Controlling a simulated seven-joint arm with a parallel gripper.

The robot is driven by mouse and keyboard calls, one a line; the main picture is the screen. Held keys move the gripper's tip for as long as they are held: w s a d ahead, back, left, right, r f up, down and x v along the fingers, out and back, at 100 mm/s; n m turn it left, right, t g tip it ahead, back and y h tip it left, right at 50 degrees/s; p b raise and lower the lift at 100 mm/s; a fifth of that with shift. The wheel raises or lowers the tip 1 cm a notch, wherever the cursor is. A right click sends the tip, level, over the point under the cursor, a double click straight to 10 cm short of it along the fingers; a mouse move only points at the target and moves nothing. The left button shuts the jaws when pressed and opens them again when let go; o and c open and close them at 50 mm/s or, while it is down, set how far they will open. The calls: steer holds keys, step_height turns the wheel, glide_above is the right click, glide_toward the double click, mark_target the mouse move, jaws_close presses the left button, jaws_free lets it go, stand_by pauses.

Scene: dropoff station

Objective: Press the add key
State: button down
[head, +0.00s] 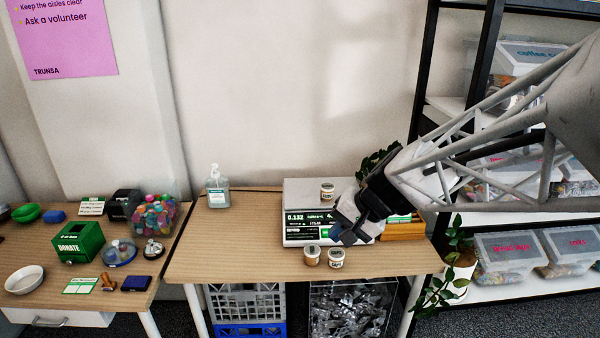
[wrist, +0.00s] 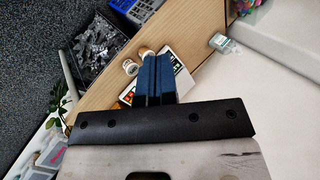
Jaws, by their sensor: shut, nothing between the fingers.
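The scale (head: 300,197) stands on the middle table in the head view, with a lit display (head: 296,218) on its front reading about 0.132. A small lidded jar (head: 327,192) sits on its pan. My gripper (head: 348,238) is shut and empty, pointing down at the right part of the scale's front and hiding part of the panel there. In the wrist view, my gripper (wrist: 155,58) reaches across the scale (wrist: 186,83), and coloured keys or display show left of the fingers. I cannot make out the add key, nor whether the fingertips touch the panel.
Two more jars (head: 311,255) (head: 336,258) stand just in front of the scale. A sanitizer bottle (head: 217,187) stands at the table's back left. The table's left part is clear. A green donation box (head: 82,242) is on the left table. Shelves with bins (head: 511,252) stand right.

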steer(key=w+d+f+m+t+y, duration=0.1)
steer(key=w+f+m+t, duration=0.4)
steer(key=w, duration=0.8)
steer(key=w+d+f+m+y, duration=0.1)
steer(key=w+f+m, duration=0.2)
steer(key=w+f, duration=0.7)
steer(key=w+d+f+m+t+h, duration=0.1)
steer(key=w+d+f+m, duration=0.1)
steer(key=w, duration=0.3)
steer(key=w+d+f+m+t, duration=0.2)
steer(key=w+f+m, duration=0.1)
steer(key=w, duration=0.3)
steer(key=shift+d+f+h, duration=0.3)
steer(key=shift+f+h, duration=0.1)
steer(key=shift+f, duration=0.4)
steer(key=shift+f, duration=0.1)
steer(key=shift+w+f, duration=0.6)
steer(key=shift+f, duration=0.7)
steer(key=shift+w+f, duration=0.55)
steer(key=shift+f, duration=0.75)
steer(key=shift+w+f, duration=0.6)
steer(key=shift+f, duration=0.7)
steer(key=shift+w+f, duration=0.35)
steer(key=shift+f, duration=0.4)
steer(key=shift+s+r, duration=0.1)
steer(key=shift+r, duration=0.1)
steer(key=shift+s+r, duration=0.25)
steer(key=shift+r, duration=0.3)
